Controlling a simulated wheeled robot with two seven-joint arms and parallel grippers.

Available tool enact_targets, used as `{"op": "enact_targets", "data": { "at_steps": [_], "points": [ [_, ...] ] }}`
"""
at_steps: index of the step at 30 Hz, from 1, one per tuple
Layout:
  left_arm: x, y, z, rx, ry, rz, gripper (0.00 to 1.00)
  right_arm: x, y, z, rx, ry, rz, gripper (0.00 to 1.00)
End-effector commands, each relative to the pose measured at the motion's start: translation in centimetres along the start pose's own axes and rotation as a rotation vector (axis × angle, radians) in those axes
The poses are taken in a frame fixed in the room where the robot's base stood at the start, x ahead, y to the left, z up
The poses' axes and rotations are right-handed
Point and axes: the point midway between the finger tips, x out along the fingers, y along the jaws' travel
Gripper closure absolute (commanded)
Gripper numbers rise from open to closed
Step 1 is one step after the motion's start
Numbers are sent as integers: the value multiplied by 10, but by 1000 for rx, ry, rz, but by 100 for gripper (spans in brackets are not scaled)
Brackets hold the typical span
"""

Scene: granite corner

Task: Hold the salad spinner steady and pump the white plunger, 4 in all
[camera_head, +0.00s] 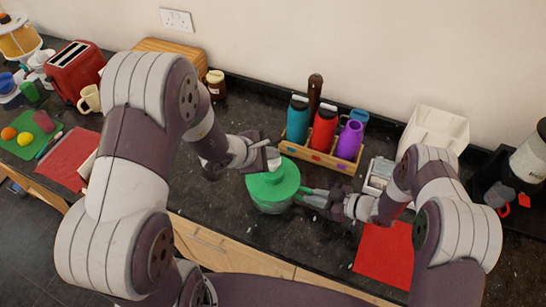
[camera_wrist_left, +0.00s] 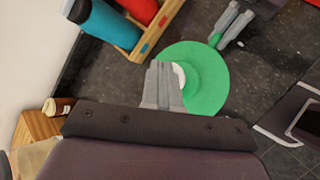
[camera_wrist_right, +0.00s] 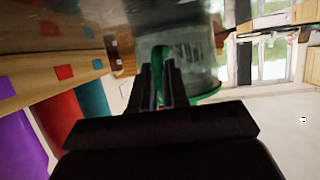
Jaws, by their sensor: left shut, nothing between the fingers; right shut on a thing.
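The salad spinner has a green lid (camera_head: 272,184) and a clear bowl (camera_wrist_right: 188,50), and it stands upright on the dark counter. Its white plunger (camera_head: 273,160) sticks up from the lid; it is partly hidden by my gripper in the left wrist view (camera_wrist_left: 179,74). My left gripper (camera_head: 266,144) is shut and empty, with its fingertips right at the plunger top; I cannot tell whether they touch.
Behind the spinner, a wooden caddy (camera_head: 318,158) holds teal, red and purple bottles. A red mat (camera_head: 384,255) lies at the right, and a white rack (camera_head: 432,127) stands at the back right. A red toaster (camera_head: 75,72) and mug (camera_head: 90,98) are far left. The counter's front edge is close.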

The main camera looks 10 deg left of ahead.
Motion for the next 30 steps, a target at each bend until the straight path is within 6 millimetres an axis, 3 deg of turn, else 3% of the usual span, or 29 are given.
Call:
{"op": "enact_targets", "data": {
  "at_steps": [30],
  "points": [
    [9, -8, -7, -1, 1, -2, 100, 0, 0, 0, -1, 1, 0, 100]
  ]
}}
